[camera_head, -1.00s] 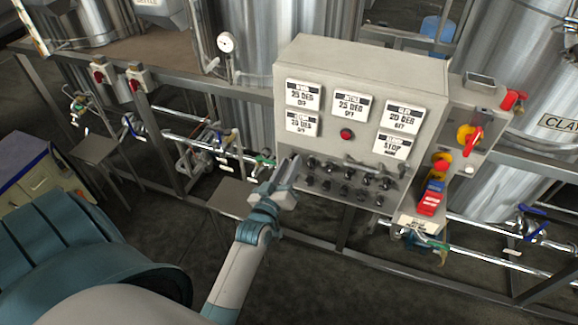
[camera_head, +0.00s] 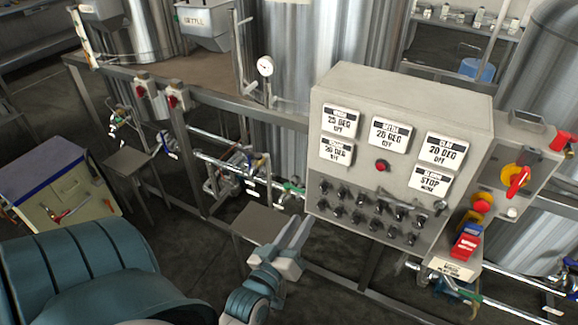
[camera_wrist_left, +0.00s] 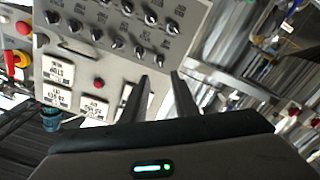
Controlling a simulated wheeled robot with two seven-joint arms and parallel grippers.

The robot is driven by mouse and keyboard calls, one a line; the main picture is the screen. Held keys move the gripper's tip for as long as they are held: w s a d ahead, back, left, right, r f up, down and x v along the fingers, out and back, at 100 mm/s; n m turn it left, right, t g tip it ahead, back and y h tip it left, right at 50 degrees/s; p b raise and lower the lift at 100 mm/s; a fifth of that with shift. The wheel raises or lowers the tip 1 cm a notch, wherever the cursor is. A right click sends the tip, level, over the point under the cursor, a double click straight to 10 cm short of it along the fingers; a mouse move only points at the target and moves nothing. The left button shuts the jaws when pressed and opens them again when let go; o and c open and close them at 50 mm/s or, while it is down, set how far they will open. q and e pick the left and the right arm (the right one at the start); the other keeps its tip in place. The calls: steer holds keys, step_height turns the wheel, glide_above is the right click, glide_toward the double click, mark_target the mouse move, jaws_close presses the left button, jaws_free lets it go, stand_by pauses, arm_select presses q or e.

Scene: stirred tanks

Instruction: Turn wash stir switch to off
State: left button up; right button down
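The grey control panel (camera_head: 402,150) carries two rows of small black switches (camera_head: 368,212) along its lower front. The switch labels are too small to read, so I cannot tell which one is wash stir. The switches also show in the left wrist view (camera_wrist_left: 120,28), where the panel appears upside down. My left gripper (camera_head: 302,222) is just below and left of the panel's lower left corner. In the left wrist view its two fingers (camera_wrist_left: 161,76) stand apart with nothing between them. My right gripper is not in view.
White display plates (camera_head: 390,132) and a red button (camera_head: 383,166) sit above the switches. A box with a red-yellow rotary switch (camera_head: 516,180) is at the right. Pipes and valves (camera_head: 235,172) run left of the panel. A tool cabinet (camera_head: 62,185) stands far left.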

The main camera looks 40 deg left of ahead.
arm_select(q)
steer(key=shift+b+v, duration=0.7)
steer(key=shift+v, duration=2.15)
steer(key=shift+w+f, duration=0.1)
steer(key=d+f+m+g+h+b, duration=0.1)
steer(key=d+f+g, duration=0.15)
steer(key=f, duration=0.95)
steer(key=d+f+m+g+h, duration=0.2)
steer(key=d+f, duration=0.2)
steer(key=f, duration=0.7)
steer(key=s+d+f+m+g+h, duration=0.1)
steer(key=s+d+f+g, duration=0.15)
steer(key=f, duration=0.75)
steer(key=s+d+f+m+g, duration=0.15)
steer(key=s+f, duration=0.25)
steer(key=f, duration=0.5)
steer(key=s+f+m+g+b, duration=0.2)
steer(key=s+f+m+g, duration=0.15)
steer(key=s+f, duration=1.15)
steer(key=s+a+f+m+g, duration=0.1)
steer(key=s+a+f+g, duration=0.1)
steer(key=s, duration=0.4)
steer(key=s+a+f+m+g, duration=0.1)
steer(key=s+a+f+g, duration=0.1)
steer(key=s+f, duration=0.3)
steer(key=shift+s+f+g, duration=0.3)
steer(key=shift+s, duration=0.75)
steer(key=shift+w, duration=0.1)
